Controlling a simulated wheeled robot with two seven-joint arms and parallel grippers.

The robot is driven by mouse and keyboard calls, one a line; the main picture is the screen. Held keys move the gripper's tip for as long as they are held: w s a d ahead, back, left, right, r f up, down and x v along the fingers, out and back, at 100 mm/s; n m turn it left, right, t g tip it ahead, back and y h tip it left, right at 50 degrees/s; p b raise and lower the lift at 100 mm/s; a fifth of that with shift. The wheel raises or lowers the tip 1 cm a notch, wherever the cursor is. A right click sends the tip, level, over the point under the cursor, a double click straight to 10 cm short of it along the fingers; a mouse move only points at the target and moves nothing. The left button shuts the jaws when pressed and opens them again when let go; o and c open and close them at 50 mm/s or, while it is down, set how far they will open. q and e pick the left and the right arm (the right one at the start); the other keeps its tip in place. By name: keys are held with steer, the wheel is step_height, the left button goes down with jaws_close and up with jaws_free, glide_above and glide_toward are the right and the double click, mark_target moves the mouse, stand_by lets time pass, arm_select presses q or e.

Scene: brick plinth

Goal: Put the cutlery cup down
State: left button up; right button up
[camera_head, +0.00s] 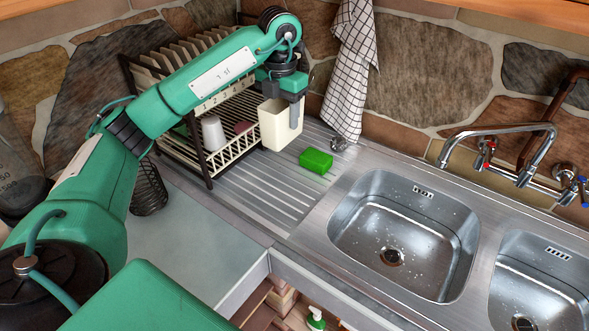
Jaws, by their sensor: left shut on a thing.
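The cutlery cup is a cream, square-sided cup (273,127) near the picture's middle, at the front right of the dish rack (207,172). My left gripper (295,112) comes down from above and is shut on the cup's right-hand wall, with one grey finger on the outer face. The cup is upright. Its base is close to the rack's right edge and the ridged drainboard (268,190); I cannot tell whether it touches either. The inside of the cup is hidden. My right gripper is not in view.
A green sponge (315,160) lies on the drainboard right of the cup. A white cup (213,133) stands in the rack. A checked towel (350,65) hangs behind. The sink basin (403,235) opens to the right. The drainboard's front part is clear.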

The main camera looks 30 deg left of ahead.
arm_select(q)
step_height(320, 180, down, 6)
steer(key=shift+r, duration=0.2)
step_height(320, 180, down, 14)
steer(key=p, duration=0.3)
steer(key=shift+r, duration=0.1)
steer(key=shift+f, duration=0.25)
steer(key=o, duration=1)
